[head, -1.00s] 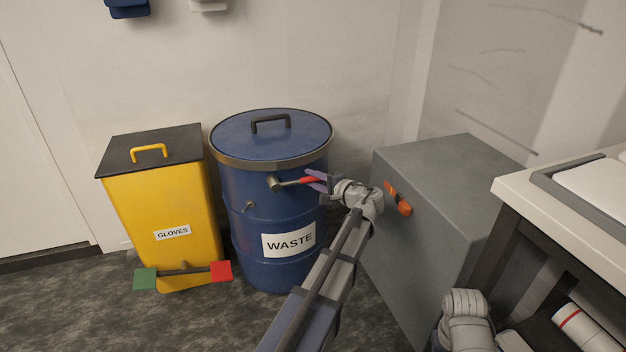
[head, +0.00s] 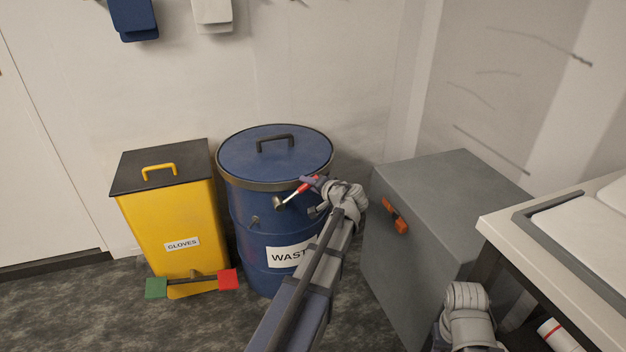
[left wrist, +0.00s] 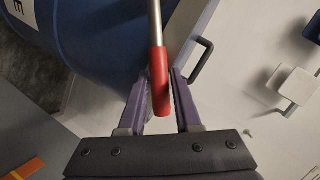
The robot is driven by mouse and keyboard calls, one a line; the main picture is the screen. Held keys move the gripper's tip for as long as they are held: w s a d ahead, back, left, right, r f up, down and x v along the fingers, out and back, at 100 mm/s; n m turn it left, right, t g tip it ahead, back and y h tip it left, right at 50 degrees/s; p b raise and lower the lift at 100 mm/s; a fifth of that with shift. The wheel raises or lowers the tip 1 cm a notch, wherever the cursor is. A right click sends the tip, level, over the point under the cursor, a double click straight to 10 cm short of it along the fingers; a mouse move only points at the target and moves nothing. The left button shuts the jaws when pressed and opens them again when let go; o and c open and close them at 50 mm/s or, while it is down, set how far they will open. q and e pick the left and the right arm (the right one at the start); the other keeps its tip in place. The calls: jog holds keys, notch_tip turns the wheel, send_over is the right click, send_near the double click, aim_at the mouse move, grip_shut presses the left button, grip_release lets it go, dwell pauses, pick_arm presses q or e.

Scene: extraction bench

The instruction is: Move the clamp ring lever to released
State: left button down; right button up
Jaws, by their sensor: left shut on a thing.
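The blue waste drum (head: 270,222) stands by the wall with its lid on and a metal clamp ring (head: 290,184) around the top. The clamp ring lever (head: 292,196) is a metal rod with a red grip, on the drum's front below the ring. It slants up to the right from its pivot. My left gripper (head: 312,185) is shut on the red grip near its end. In the left wrist view the red grip (left wrist: 160,82) lies between the purple fingers (left wrist: 160,92). My right gripper is not in view; only part of that arm shows at the lower right.
A yellow gloves bin (head: 175,220) stands left of the drum, with a green-and-red bar (head: 195,280) low in front. A grey cabinet (head: 440,200) with an orange handle (head: 395,215) stands right of the drum. A white-topped bench (head: 500,220) is at the right edge.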

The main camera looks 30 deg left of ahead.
aim_at(300, 187)
pick_arm(q)
jog(key=r+p, duration=0.1)
jog(key=s+a+r+n+t+h+p, duration=0.1)
jog(key=s+r+n+p, duration=0.1)
jog(key=shift+s+a+r, duration=0.1)
jog(key=shift+s+a, duration=0.1)
jog(key=shift+a, duration=0.15)
jog(key=shift+s+a+r+n+t+h+p, duration=0.5)
jog(key=shift+s+a+n+t+h+p, duration=0.2)
jog(key=shift+n, duration=0.3)
jog(key=shift+s+a+r+n+t+h+p, duration=0.3)
jog(key=shift+s+a+n, duration=0.4)
jog(key=shift+s, duration=0.1)
jog(key=c, duration=0.6)
grip_release()
jog(key=p+v, duration=0.3)
jog(key=v, duration=0.4)
jog(key=shift+s+d+r, duration=0.15)
jog(key=shift+s+d, duration=0.1)
